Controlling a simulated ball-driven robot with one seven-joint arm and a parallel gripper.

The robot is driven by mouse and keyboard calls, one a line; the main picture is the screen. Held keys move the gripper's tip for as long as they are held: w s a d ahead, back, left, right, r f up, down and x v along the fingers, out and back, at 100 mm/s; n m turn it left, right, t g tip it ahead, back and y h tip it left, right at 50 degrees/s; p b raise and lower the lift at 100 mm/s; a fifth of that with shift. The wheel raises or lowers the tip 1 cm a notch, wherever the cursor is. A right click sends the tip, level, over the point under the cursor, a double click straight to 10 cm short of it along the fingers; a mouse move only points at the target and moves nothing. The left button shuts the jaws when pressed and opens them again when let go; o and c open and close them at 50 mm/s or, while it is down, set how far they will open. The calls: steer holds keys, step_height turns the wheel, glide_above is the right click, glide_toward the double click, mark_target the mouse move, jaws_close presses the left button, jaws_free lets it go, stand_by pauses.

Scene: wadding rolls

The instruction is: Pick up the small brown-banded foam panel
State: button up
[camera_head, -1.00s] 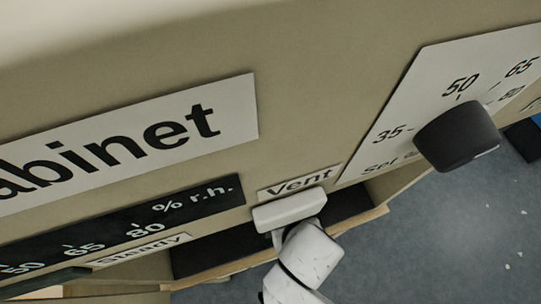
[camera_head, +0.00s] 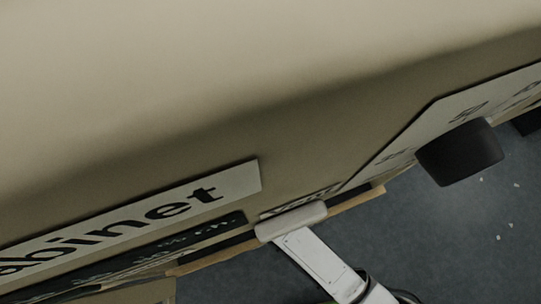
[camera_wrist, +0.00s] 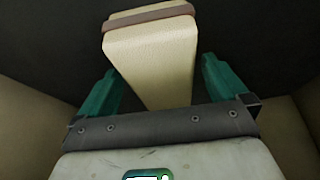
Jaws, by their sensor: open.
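The small brown-banded foam panel (camera_wrist: 150,62) is a cream block with a brown band across its far end. It shows in the wrist view, upper middle, and stretches from near my gripper's palm away to the top. My gripper (camera_wrist: 161,80) is open, with one teal finger on the left of the panel and one on the right. A gap shows at the right finger; whether the left finger touches the panel I cannot tell. The panel's underside is hidden. In the head view neither panel nor gripper shows, only a white link of my arm at the bottom.
A beige cabinet (camera_head: 300,130) with a name label (camera_head: 130,220) and a black knob (camera_head: 460,152) fills much of the head view. Dark and beige walls surround my gripper.

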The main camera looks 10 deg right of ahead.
steer(key=w, duration=0.4)
steer(key=shift+a, duration=0.25)
steer(key=shift+w+f+p, duration=0.1)
steer(key=shift+f+p, duration=0.25)
steer(key=shift+f, duration=0.2)
steer(key=shift+c, duration=0.4)
steer(key=c, duration=0.8)
steer(key=shift+r, duration=0.25)
steer(key=shift+r+p, duration=0.4)
steer(key=shift+p, duration=0.3)
steer(key=shift+r, duration=0.2)
